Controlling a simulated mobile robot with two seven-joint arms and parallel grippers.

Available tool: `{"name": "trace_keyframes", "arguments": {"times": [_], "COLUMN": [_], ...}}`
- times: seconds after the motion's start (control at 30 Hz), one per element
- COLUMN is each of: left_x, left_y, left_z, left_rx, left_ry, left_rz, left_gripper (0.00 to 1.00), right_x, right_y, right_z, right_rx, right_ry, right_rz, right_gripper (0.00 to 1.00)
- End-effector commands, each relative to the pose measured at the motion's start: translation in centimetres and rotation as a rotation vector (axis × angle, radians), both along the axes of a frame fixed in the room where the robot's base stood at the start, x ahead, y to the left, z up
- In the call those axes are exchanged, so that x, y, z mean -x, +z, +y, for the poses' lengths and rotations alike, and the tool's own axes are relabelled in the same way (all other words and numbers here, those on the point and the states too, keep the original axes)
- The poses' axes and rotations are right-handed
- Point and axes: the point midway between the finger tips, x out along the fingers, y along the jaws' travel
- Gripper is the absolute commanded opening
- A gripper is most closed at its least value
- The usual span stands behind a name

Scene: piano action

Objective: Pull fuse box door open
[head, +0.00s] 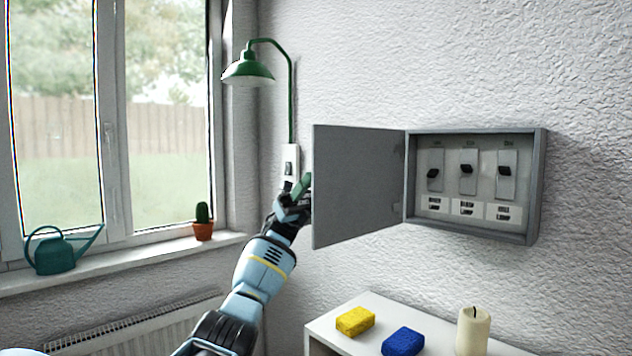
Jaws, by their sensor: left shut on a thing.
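The grey fuse box (540,190) is on the textured wall at the right. Its door (358,188) is swung out wide to the left, hinged at the box's left side. Inside the box are three black switches on pale plates with labels below. My left gripper (303,186) is at the door's left edge, at about mid-height. It is shut on the door's edge, and the fingertips are partly hidden by the door. My right gripper is not in view.
A green wall lamp (249,70) hangs above a white switch plate (291,161) behind my gripper. A white cabinet (340,338) below holds a yellow sponge (355,320), a blue sponge (403,341) and a candle (473,333). A watering can (60,252) and cactus (203,229) stand on the sill.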

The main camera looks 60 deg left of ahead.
Motion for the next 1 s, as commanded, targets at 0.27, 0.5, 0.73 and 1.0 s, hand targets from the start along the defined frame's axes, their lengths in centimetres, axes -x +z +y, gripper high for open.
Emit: {"name": "trace_keyframes", "arguments": {"times": [0.27,0.5,0.73,1.0], "left_x": [0.01,0.01,0.00,0.08], "left_y": [0.01,0.02,0.01,-0.46], "left_z": [0.04,0.03,0.02,0.50], "left_rx": [0.002,0.002,0.001,0.001], "left_ry": [-0.003,-0.004,-0.004,-0.002], "left_rz": [-0.002,-0.001,-0.001,0.000], "left_gripper": [0.10,0.62,0.73,0.73], "right_x": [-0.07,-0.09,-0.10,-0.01], "right_y": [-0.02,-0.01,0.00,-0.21], "right_z": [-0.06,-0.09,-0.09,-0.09], "right_rx": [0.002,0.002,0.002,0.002], "right_ry": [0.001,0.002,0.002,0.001], "right_rz": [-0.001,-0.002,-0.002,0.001], "right_gripper": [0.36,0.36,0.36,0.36]}}
